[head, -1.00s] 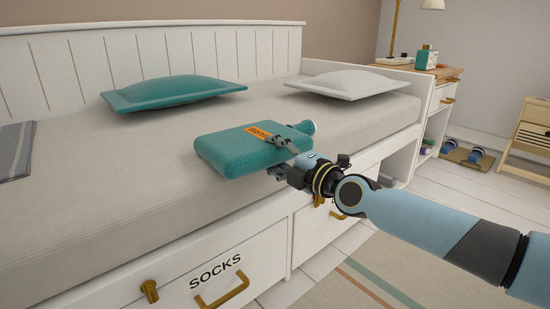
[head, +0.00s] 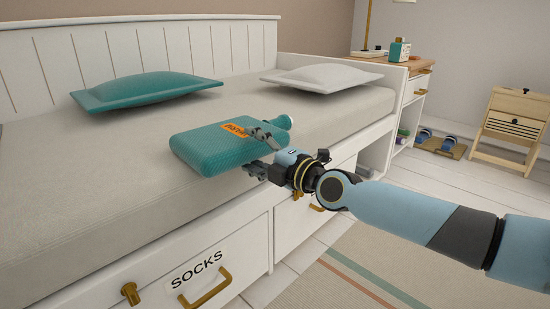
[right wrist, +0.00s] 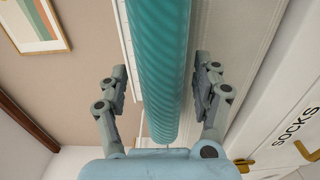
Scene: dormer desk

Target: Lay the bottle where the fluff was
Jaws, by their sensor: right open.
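The bottle (head: 205,148) is a flat teal, ribbed one with an orange label and a pale cap, lying flat at the front edge of the bed. I cannot tell whether it rests on the mattress. In the right wrist view the bottle (right wrist: 165,65) shows edge-on. My right gripper (head: 258,153) is open, one finger above and one below the bottle near its label and cap end. In the wrist view, the gripper (right wrist: 165,88) has a finger on each side of the bottle with gaps between. No fluff shows. My left gripper is out of view.
A teal pillow (head: 148,90) and a white pillow (head: 322,78) lie along the back of the mattress (head: 80,200). Below are drawers, one labelled SOCKS (head: 195,272). A side table (head: 418,70) stands at the right end. The mattress left of the bottle is clear.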

